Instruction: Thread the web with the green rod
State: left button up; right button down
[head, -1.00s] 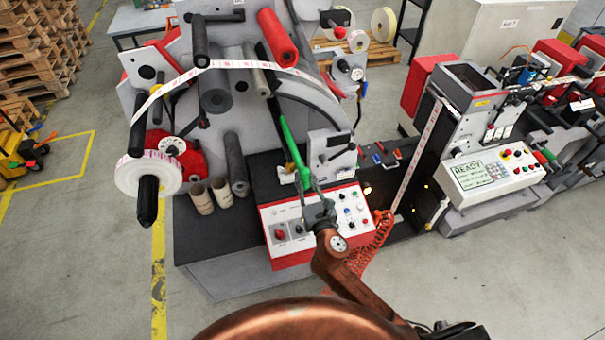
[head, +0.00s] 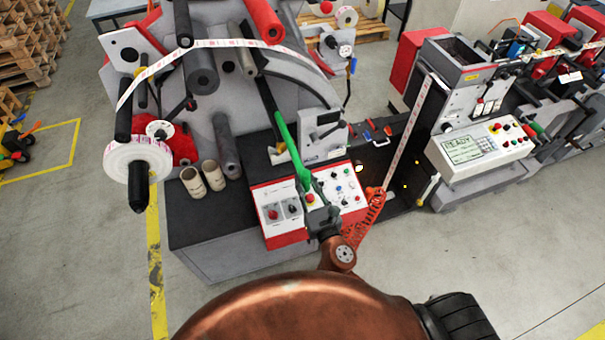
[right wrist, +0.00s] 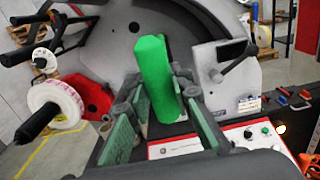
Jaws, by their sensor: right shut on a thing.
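The green rod (head: 290,145) is held by its near end in my right gripper (head: 311,192), in front of the rewinder. It leans up and to the left in the head view, in line with a dark bar; I cannot tell if they join. In the right wrist view the rod (right wrist: 156,75) stands between the two green-padded fingers (right wrist: 165,105), which are shut on it. The web (head: 230,43), a white printed strip, runs from the white label roll (head: 135,160) up over the rollers and down to the right. My left gripper is out of view.
A control panel (head: 275,227) with buttons and two cardboard cores (head: 213,175) stand close to the gripper. Black rollers (head: 201,75) and a red roller (head: 265,20) stick out from the rewinder. Another printed strip (head: 408,135) runs up to the machine at right.

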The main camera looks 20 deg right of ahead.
jog(key=s, duration=0.3)
jog(key=shift+s, duration=0.2)
jog(key=s+b, duration=0.2)
jog(key=s, duration=0.8)
jog(key=shift+s+d, duration=0.2)
jog(key=shift+s, duration=0.15)
